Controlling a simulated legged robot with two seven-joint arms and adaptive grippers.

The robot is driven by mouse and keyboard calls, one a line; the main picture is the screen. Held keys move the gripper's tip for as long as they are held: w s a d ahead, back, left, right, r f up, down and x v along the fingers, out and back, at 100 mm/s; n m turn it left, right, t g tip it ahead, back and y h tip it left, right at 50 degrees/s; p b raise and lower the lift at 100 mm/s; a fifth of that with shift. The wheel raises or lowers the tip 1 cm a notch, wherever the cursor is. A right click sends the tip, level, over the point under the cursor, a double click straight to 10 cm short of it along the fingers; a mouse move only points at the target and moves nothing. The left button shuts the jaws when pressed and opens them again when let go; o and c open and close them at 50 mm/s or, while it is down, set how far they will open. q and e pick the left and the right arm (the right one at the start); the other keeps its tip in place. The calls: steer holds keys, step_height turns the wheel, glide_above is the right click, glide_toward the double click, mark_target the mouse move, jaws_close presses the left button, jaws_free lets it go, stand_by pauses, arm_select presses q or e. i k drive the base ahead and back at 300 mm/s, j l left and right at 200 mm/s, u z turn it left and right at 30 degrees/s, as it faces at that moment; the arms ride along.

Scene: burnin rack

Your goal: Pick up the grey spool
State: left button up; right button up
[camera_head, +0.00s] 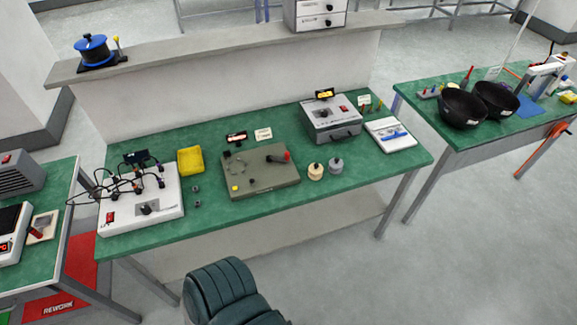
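The grey spool (336,166) stands upright on the green bench top (375,167), right of the middle. A cream spool (316,171) stands close to its left. A small post sticks up from the top of the grey spool. Neither of my grippers is in view.
An olive fixture box (258,178) with a red knob lies left of the spools. A grey device (330,122) stands behind them and a white tray (390,135) to the right. A dark green padded chair (228,292) stands in front of the bench.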

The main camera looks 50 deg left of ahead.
mark_target(335, 165)
steer(key=u, duration=1.45)
